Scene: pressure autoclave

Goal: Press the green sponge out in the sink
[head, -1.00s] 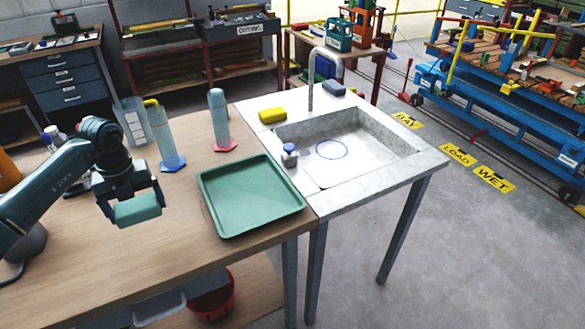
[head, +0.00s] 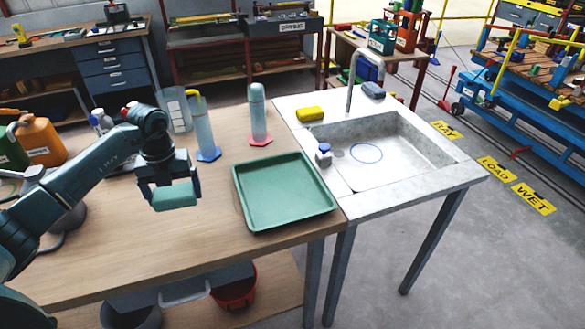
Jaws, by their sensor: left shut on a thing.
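The green sponge (head: 175,195) is in my left gripper (head: 172,187), which is shut on it. The gripper holds it above the wooden bench, left of the green tray. The sink (head: 395,150) is a grey basin set in a pale stand to the right of the tray. A blue circle is marked on its floor, and the basin looks empty. My right gripper is not in view.
The empty green tray (head: 285,192) lies between the gripper and the sink. A yellow sponge (head: 310,114), a dark block (head: 373,90) and a tall tap (head: 351,75) stand at the sink's back rim. A small blue-capped bottle (head: 324,155) is at its left rim. Two cylinders, one a blue-based cylinder (head: 204,130), stand behind the tray.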

